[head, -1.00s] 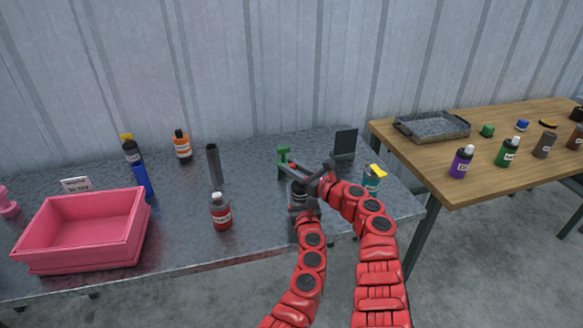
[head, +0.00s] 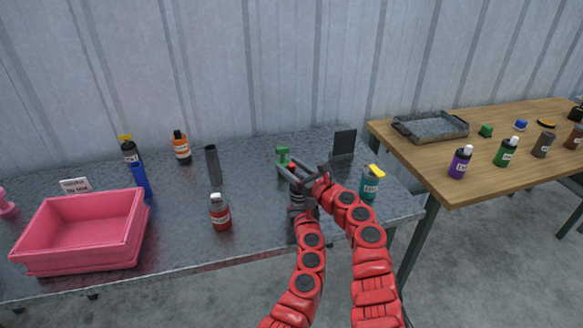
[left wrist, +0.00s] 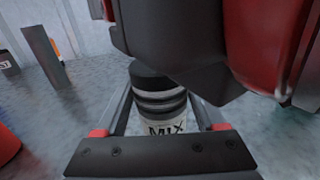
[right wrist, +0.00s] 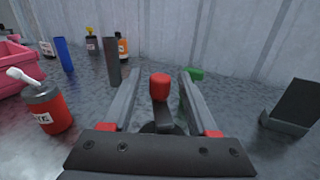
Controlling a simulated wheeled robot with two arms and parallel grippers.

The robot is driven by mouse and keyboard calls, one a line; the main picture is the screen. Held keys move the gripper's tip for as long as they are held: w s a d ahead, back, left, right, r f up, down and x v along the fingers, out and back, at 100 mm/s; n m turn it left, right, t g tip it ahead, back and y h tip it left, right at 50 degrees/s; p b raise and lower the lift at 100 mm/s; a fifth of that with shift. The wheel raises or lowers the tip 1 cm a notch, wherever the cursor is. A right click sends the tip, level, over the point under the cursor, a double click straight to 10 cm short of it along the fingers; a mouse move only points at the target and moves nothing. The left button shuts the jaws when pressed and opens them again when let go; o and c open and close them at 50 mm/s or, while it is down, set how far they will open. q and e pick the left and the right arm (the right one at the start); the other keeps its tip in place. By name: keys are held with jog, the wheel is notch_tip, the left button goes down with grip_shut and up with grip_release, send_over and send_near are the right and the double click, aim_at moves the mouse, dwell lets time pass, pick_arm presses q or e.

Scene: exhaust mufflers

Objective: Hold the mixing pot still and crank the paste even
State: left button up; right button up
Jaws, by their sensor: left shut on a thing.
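The mixing pot (left wrist: 163,128) has a pale body with a MIX label and a dark banded top. My left gripper (head: 297,206) is shut on it, with one finger on each side in the left wrist view. The crank's red knob (right wrist: 160,86) stands upright on a dark arm. My right gripper (right wrist: 157,95) is open, its fingers on either side of the knob with a gap at each side. In the head view my right gripper (head: 292,170) hides much of the pot's top, and my left gripper hides its sides.
A green object (head: 282,155) stands just behind the pot, and a dark upright panel (head: 344,143) is at the back right. A teal bottle with a yellow cap (head: 370,184) is right of my arms. A red bottle (head: 220,213) and pink bin (head: 60,255) are left.

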aim_at(291, 164)
jog(key=shift+r, duration=0.15)
notch_tip(291, 164, up, 10)
jog(key=shift+f, duration=0.1)
dwell(0.4)
